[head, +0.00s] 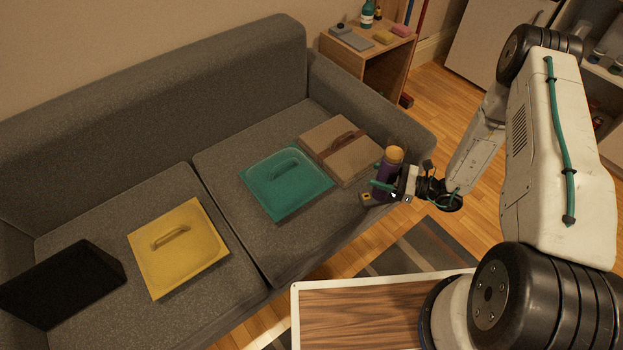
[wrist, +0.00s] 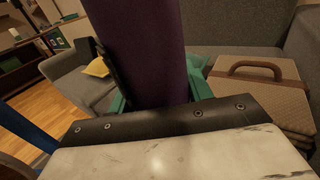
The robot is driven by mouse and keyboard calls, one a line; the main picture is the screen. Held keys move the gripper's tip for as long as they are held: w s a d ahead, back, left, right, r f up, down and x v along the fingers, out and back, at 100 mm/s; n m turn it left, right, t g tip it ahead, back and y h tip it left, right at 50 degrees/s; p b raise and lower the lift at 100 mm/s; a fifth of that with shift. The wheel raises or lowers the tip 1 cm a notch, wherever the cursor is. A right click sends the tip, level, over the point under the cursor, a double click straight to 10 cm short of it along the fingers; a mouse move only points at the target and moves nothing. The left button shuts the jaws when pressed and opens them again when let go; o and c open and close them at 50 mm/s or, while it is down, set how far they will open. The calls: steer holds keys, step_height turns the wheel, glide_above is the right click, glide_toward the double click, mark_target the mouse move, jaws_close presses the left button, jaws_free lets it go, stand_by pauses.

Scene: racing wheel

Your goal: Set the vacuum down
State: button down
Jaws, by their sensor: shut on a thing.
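The vacuum (head: 384,168), a dark purple upright cylinder with a tan top, is in my gripper (head: 384,189) at the right front edge of the sofa in the head view. My gripper is shut around its lower part. It looks held up in front of the sofa's right arm; the gap to what lies below cannot be told. In the wrist view the purple body (wrist: 145,50) rises between the teal fingers (wrist: 160,95). Its lower end is hidden by the gripper.
The grey sofa (head: 120,175) holds a brown case (head: 348,165) close by the vacuum, a teal case (head: 275,195), a yellow case (head: 185,260) and a black case (head: 60,285). A wooden side table (head: 350,58) with small items stands behind. A wood-topped table (head: 360,318) is in front.

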steer(key=w+a+f, duration=0.5)
steer(key=a+f, duration=0.3)
steer(key=a, duration=0.4)
steer(key=shift+a, duration=0.4)
steer(key=shift+f, duration=0.15)
steer(key=c, duration=0.6)
jaws_free()
